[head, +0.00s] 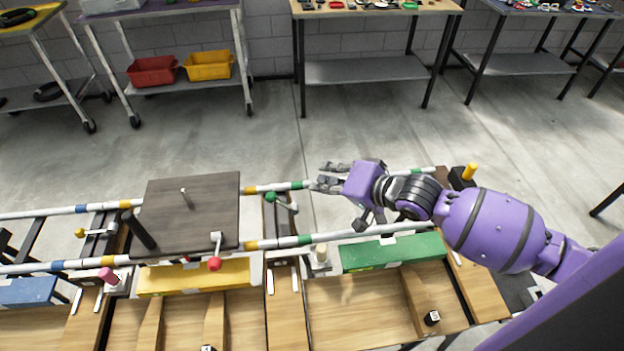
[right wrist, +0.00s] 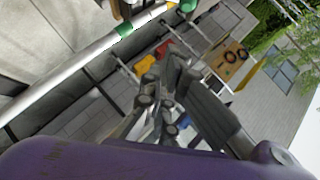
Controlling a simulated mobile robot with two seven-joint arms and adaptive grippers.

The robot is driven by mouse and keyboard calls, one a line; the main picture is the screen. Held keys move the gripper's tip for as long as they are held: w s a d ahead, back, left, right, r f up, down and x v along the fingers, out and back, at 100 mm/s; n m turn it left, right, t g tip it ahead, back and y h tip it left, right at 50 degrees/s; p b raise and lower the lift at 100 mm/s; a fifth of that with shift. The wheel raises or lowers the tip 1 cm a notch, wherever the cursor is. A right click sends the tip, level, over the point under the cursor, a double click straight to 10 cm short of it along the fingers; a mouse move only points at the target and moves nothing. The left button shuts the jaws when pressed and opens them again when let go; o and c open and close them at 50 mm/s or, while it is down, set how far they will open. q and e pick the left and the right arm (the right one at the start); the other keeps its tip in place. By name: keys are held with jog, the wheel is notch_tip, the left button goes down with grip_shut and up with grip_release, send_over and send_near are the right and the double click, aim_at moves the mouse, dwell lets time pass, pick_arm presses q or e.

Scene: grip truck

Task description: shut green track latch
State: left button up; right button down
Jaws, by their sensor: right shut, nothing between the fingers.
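The green track latch (head: 271,197) is a lever with a green ball knob on a dark mount between the two white rails, right of the dark platform. Its knob points left and toward the far rail. I cannot tell whether it is fully shut. In the right wrist view the gripper's fingers (right wrist: 160,92) show in the middle, with a green rounded part at the top edge. My left gripper is not in view.
The dark platform (head: 190,215) sits across the rails, with a red-knobbed lever (head: 215,263) at its near edge. A yellow-knobbed latch (head: 80,232) is at left. Yellow (head: 195,277) and green (head: 393,252) blocks lie along the near rail (head: 370,230).

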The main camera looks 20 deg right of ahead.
send_over(294, 203)
jog(key=w+d, duration=0.1)
jog(key=d, duration=0.2)
notch_tip(294, 203, down, 3)
jog(key=shift+s+a+f, duration=0.2)
jog(key=shift+a+f, duration=0.3)
jog(key=shift+a, duration=0.1)
jog(key=shift+s+a+f, duration=0.2)
jog(key=shift+a+f, duration=0.3)
jog(key=shift+a, duration=0.05)
jog(key=shift+s+a+f, duration=0.25)
jog(key=shift+a, duration=0.1)
jog(key=shift+f, duration=0.1)
jog(key=shift+w, duration=0.15)
